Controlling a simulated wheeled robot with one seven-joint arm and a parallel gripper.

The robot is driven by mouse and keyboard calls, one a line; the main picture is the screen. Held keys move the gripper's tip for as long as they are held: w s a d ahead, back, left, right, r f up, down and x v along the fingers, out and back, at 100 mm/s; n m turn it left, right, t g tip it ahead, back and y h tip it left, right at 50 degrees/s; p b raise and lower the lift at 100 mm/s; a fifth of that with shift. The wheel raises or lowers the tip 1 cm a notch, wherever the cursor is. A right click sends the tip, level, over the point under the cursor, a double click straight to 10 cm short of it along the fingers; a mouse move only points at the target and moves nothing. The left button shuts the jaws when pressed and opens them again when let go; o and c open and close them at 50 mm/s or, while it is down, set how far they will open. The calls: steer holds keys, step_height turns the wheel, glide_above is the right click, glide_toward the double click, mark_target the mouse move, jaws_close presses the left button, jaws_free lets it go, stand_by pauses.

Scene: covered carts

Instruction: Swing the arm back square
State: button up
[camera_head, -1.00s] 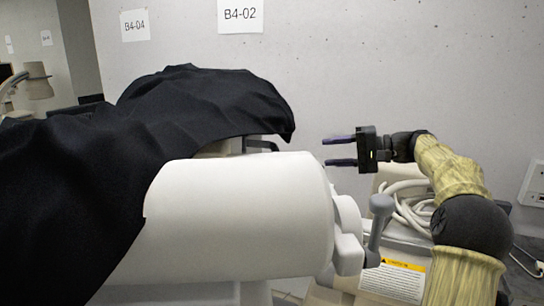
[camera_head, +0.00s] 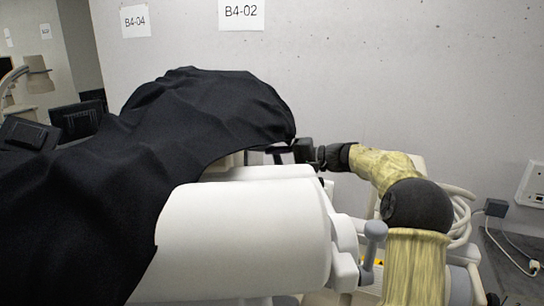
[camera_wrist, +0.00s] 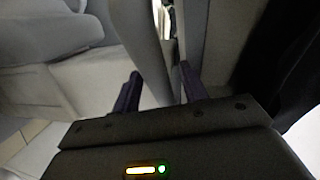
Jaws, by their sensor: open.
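My gripper (camera_head: 284,149) is at the end of my arm, which reaches left across the picture to the right end of the black cover (camera_head: 200,115). Its fingers are close by the cover's hanging edge and partly hard to see against it; I cannot tell whether they touch it. In the wrist view my gripper (camera_wrist: 160,88) shows two dark purple fingers spread apart. Pale grey machine parts lie beyond them, and no held thing shows between them. The black cover drapes over a white cart with a big rounded white body (camera_head: 235,245).
Grey-knobbed lever (camera_head: 375,232) stands at the white body's right end, close to my arm. Coiled pale hoses (camera_head: 460,210) lie behind my arm. A concrete wall (camera_head: 400,70) closes the back. Dark monitors (camera_head: 78,118) stand at the left, beyond the cover.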

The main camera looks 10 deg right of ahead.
steer(key=shift+x, duration=0.85)
jaws_close()
steer(key=shift+f+b, duration=0.2)
steer(key=shift+b, duration=0.1)
